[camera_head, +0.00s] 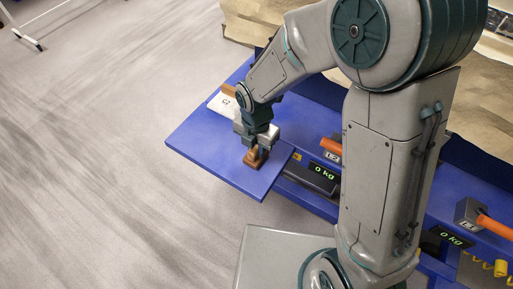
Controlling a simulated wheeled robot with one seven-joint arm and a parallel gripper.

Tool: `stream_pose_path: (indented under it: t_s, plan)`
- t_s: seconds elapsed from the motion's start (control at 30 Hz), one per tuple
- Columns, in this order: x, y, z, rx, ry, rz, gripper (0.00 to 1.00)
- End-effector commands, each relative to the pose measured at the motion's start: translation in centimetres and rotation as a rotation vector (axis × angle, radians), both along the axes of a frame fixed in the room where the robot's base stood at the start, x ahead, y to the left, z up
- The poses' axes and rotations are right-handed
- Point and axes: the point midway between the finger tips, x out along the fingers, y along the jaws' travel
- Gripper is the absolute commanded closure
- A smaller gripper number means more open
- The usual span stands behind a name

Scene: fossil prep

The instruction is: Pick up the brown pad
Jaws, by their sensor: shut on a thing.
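The brown pad (253,160) is a small brown block at the corner end of the blue work surface (205,148). My gripper (256,150) points down over it and is shut on it. The upper part of the pad is partly hidden by the fingers. I cannot tell whether the pad is touching the surface or slightly above it.
Scales with "0 kg" displays (324,171) stand right of the gripper, with orange-handled tools (331,147) near them. A light plate with an orange-brown item (229,90) lies behind. Bare blue surface is left of the pad; open floor (90,170) lies beyond.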

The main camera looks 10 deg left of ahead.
Motion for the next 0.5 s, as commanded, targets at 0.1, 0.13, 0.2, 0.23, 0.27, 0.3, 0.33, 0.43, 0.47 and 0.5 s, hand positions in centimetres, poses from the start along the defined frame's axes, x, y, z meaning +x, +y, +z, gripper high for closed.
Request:
stream_pose_path:
  t_s: [0.1,0.13,0.2,0.23,0.27,0.3,0.33,0.43,0.47,0.5]
  plan:
    - [0.1,0.0,1.7,0.001,-0.003,-0.002,1.00]
    - [0.1,0.0,2.3,0.002,-0.003,-0.002,1.00]
    - [0.1,0.0,3.7,0.003,-0.004,-0.002,1.00]
    - [0.2,-0.3,4.1,0.002,-0.004,-0.004,1.00]
    - [0.4,-0.9,4.1,0.000,-0.002,-0.007,1.00]
    - [0.6,-1.7,4.6,0.000,-0.003,-0.008,1.00]
    - [0.7,-2.2,5.0,0.001,-0.004,-0.009,1.00]
    - [1.3,-4.3,6.3,0.000,-0.003,-0.009,1.00]
    - [1.4,-4.9,6.7,0.000,-0.003,-0.009,1.00]
    - [1.6,-5.7,7.1,0.001,-0.003,-0.009,1.00]
